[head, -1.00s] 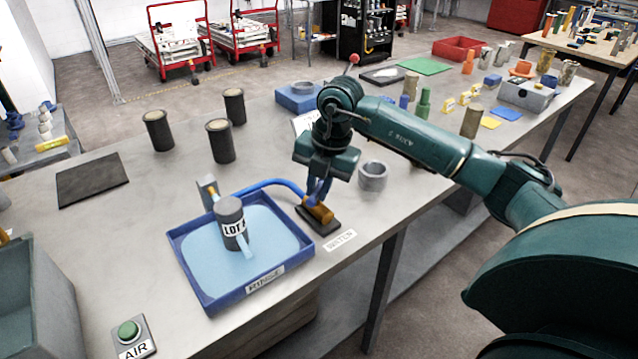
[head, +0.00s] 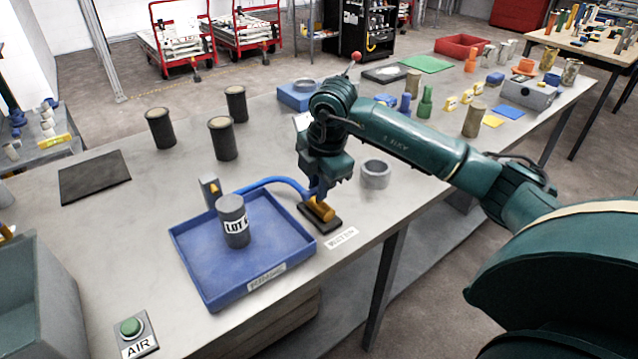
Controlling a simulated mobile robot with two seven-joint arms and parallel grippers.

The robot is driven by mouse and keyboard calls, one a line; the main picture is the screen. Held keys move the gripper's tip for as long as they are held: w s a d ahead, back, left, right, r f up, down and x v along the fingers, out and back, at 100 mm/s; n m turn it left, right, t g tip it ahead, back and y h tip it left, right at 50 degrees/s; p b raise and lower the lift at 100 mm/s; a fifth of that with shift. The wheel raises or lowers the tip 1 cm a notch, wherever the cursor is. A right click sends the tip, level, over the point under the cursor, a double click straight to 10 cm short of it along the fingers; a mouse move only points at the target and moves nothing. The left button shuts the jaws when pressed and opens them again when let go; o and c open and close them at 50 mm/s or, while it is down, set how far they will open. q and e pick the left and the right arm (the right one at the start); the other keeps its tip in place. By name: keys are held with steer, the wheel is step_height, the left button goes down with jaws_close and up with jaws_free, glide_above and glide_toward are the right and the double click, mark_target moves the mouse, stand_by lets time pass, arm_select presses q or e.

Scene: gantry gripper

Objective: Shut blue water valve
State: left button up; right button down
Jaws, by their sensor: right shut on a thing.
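The water valve is a brass-coloured body (head: 322,209) on a black base, behind the label reading WATER (head: 341,238). A blue hose (head: 268,183) runs from it towards the spout post (head: 210,192) at the tray. My right gripper (head: 318,190) points down at the valve and is shut on its blue handle, which the fingers mostly hide. The blue rinse tray (head: 195,278) shows a bare blue floor, with no stream and no water visible. A dark cylinder labelled LOT (head: 233,222) stands upright in it. My left gripper is not in view.
A grey ring (head: 375,174) stands right of the valve. Several dark cylinders (head: 222,139) stand behind the tray. A green AIR button (head: 131,327) sits front left, and a grey bin (head: 40,300) at the left edge. The table's front edge is close to the valve.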

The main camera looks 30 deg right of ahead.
steer(key=shift+w, duration=0.1)
steer(key=c, duration=1.4)
jaws_free()
steer(key=shift+r, duration=0.1)
step_height(320, 180, up, 13)
steer(key=s, duration=0.2)
steer(key=shift+s+b, duration=0.3)
steer(key=shift+s, duration=0.05)
steer(key=shift+d, duration=0.1)
